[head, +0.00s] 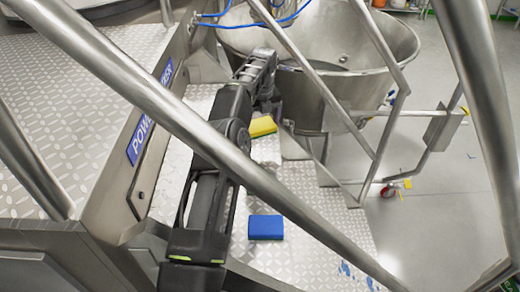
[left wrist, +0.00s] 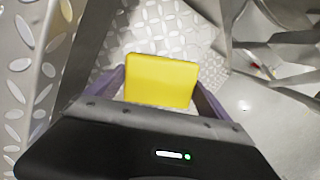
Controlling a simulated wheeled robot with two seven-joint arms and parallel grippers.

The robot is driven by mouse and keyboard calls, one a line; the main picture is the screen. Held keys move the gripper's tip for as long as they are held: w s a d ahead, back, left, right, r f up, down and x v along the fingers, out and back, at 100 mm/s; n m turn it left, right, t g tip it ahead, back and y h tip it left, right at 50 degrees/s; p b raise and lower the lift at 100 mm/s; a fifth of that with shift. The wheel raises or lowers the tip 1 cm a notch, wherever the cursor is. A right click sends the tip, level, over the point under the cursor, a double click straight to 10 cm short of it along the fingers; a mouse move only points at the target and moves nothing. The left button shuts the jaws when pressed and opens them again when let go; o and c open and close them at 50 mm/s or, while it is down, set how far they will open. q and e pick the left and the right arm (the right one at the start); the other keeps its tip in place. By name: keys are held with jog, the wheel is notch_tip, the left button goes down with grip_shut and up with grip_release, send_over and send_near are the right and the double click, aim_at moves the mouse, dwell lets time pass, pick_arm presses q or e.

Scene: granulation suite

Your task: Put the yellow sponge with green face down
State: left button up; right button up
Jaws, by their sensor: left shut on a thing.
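The yellow sponge with green face (head: 262,126) shows in the head view beyond my left forearm, partly hidden by the arm. In the left wrist view its yellow side (left wrist: 161,81) faces the camera, between the two fingers. My left gripper (left wrist: 160,92) is shut on the sponge, one finger at each side. In the head view the fingers are mostly hidden behind my arm. The sponge is above or at the diamond-plate floor; I cannot tell the gap. My right gripper does not show in either view.
A blue sponge-like block (head: 265,227) lies on the diamond-plate platform (head: 265,182). Steel rails (head: 330,101) cross the view in front of my arm. A large steel bowl (head: 345,78) stands beyond. Blue scraps (head: 346,269) lie near the platform's lower edge.

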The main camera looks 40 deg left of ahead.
pick_arm(q)
send_over(260, 151)
notch_tip(260, 151, down, 5)
jog(key=shift+r, duration=0.1)
jog(key=shift+f, duration=0.4)
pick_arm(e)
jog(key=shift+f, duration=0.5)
pick_arm(q)
jog(key=shift+f, duration=0.1)
notch_tip(260, 151, down, 3)
jog(key=shift+s+d, duration=0.1)
jog(key=shift+f, duration=0.3)
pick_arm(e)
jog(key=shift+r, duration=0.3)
pick_arm(q)
jog(key=shift+f, duration=0.15)
jog(key=o, duration=1)
jog(key=shift+o, duration=0.2)
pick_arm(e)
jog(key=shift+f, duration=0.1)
